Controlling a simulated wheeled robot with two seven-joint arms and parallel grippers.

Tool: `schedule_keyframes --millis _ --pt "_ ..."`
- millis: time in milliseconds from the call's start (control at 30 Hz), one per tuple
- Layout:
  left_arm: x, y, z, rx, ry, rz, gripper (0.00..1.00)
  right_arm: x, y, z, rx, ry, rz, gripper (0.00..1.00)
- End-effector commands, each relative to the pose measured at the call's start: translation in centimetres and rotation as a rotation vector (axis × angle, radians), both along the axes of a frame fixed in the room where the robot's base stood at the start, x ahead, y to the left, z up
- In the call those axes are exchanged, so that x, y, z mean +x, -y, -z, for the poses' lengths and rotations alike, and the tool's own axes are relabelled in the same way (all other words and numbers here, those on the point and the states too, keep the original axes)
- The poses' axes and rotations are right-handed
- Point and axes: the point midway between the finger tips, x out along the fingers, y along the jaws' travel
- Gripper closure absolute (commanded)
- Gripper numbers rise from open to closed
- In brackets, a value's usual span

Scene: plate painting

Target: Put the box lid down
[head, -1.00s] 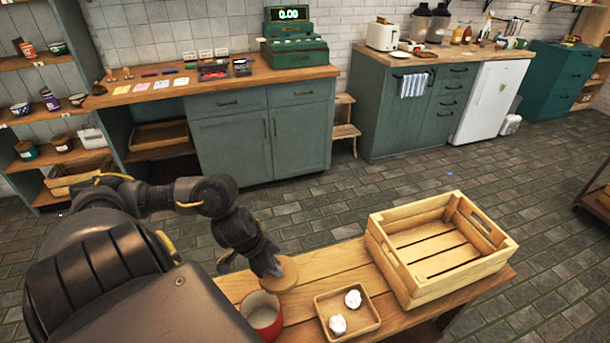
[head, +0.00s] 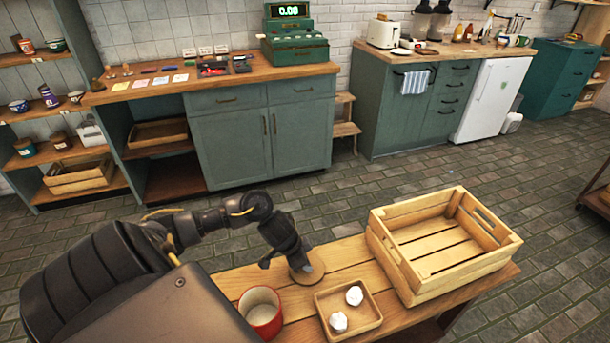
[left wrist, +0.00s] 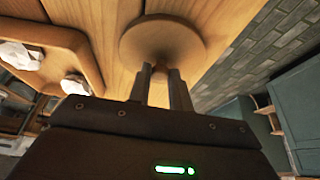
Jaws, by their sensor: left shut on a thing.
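The box lid is a round wooden disc (head: 308,273) with a small knob. It is at the table's back edge in the head view, and its broad face shows in the left wrist view (left wrist: 160,38). My left gripper (head: 296,264) is shut on the lid's knob, with both fingers beside it in the left wrist view (left wrist: 162,72). The lid is at or very near the table top; I cannot tell whether it touches. A red round box (head: 262,318), open at the top with a pale inside, stands to the front left of the lid. My right gripper is not in view.
A small wooden tray (head: 372,324) with two white crumpled lumps lies right of the red box. A large slatted wooden crate (head: 393,270) stands at the table's right. Bare table planks (head: 346,262) lie between lid and crate.

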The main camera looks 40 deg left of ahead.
Motion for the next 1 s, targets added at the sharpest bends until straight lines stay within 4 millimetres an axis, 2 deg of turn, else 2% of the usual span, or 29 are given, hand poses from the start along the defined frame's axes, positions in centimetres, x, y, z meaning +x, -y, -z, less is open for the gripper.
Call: schedule_keyframes --millis 67,433,467,600,867,1000 --pt "0.0 0.0 0.6 0.0 0.001 -0.001 1.0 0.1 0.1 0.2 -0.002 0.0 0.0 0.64" --pt "0.0 0.0 0.9 0.002 0.001 -0.001 1.0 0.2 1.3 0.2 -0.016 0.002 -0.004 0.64" --pt "0.0 -0.1 0.9 0.002 0.001 0.0 0.77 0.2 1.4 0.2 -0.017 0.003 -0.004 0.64" --pt "0.0 -0.1 0.9 0.002 0.002 0.0 0.59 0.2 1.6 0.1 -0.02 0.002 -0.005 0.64" --pt "0.0 -0.1 0.8 0.001 0.002 -0.001 0.58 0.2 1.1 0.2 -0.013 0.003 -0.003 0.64" --pt "-0.1 -0.2 -0.1 0.002 0.003 0.001 0.58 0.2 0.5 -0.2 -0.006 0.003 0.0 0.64"
